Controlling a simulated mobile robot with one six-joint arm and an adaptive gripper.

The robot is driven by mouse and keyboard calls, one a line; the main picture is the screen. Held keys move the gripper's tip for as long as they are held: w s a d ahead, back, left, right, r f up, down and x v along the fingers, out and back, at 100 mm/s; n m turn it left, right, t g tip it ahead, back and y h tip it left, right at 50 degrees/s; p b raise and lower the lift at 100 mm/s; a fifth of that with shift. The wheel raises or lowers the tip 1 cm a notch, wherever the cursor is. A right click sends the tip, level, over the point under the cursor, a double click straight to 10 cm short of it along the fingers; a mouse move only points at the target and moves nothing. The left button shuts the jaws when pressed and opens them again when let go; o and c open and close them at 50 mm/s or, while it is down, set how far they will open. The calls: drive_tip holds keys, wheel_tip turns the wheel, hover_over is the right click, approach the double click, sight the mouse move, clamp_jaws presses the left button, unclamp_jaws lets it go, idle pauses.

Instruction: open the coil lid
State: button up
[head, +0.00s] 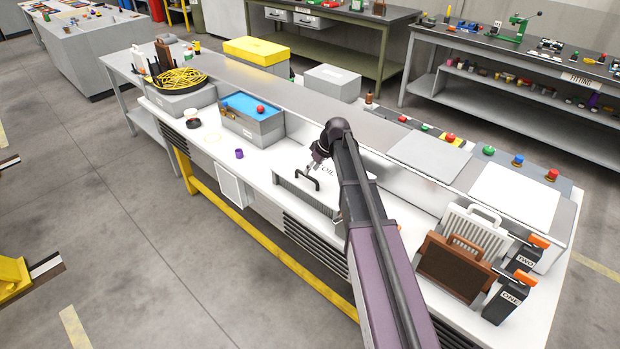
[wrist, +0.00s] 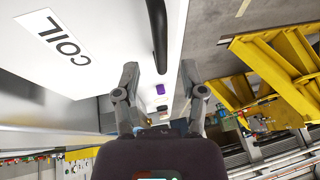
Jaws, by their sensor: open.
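The coil lid (head: 316,192) is a white panel on top of a box on the bench, seen in the middle of the head view; it looks closed. A black bar handle (head: 305,180) stands on its left part. In the wrist view the lid (wrist: 110,25) carries the word COIL, and the handle (wrist: 158,38) runs down from the top edge. My gripper (wrist: 159,68) is open and empty, the handle's lower end showing between its fingertips. In the head view my gripper (head: 312,168) is right by the handle; contact cannot be told. My arm hides the box's right part.
A grey bin with a blue top (head: 252,118) stands left of the lid. A purple ring (head: 239,154) lies on the white bench top. Brown (head: 455,268) and white (head: 475,232) handled pieces stand at the right end. Bench top between bin and lid is mostly clear.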

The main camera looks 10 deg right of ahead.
drive_tip(key=shift+b+x, duration=0.85)
drive_tip(key=shift+x, duration=0.35)
clamp_jaws()
drive_tip(key=shift+d, duration=0.15)
